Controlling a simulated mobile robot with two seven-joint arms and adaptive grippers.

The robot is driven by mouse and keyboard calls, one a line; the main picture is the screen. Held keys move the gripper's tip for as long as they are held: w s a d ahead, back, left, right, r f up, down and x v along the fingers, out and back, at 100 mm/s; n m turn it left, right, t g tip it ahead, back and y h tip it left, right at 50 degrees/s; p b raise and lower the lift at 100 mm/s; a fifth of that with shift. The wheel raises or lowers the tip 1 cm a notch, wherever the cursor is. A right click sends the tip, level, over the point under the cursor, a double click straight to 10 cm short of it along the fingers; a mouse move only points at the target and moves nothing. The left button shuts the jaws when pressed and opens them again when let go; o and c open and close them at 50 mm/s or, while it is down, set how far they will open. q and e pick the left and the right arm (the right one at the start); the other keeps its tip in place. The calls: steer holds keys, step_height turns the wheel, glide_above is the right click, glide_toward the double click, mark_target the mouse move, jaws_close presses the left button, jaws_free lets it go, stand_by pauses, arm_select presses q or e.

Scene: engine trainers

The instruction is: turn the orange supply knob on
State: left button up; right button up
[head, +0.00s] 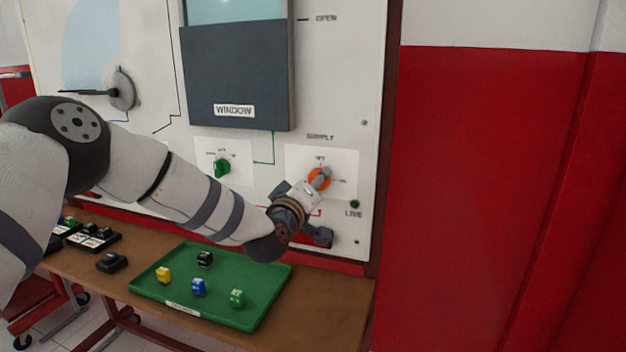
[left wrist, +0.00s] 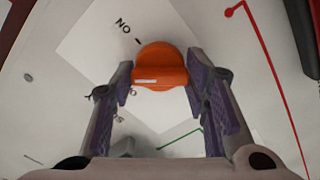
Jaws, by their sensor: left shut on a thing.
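The orange supply knob (head: 314,184) is on a white plate below the word SUPPLY on the trainer panel. In the left wrist view the knob (left wrist: 161,60) has a raised grip bar with a white line near its left end. A label beside it, upside down in that view, reads ON; a second label is partly hidden by a finger. My left gripper (head: 322,178) reaches the knob from the lower left. Its two fingers (left wrist: 160,82) are on either side of the grip bar, shut on it. My right gripper is not in view.
A green knob (head: 222,167) is left of the supply plate, below the dark WINDOW panel (head: 235,75). A green lamp (head: 355,204) marked LIVE is at lower right. A green tray (head: 228,316) with several coloured cubes lies on the brown table (head: 340,300) below my arm.

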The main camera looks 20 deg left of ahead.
arm_select(q)
steer(key=shift+m+p, duration=1.15)
steer(key=shift+m, duration=3.75)
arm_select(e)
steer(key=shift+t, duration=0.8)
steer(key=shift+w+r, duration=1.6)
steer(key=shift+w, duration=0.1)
arm_select(q)
steer(key=o, duration=1.1)
steer(key=shift+o, duration=0.2)
steer(key=s, duration=1.2)
steer(key=shift+a, duration=0.2)
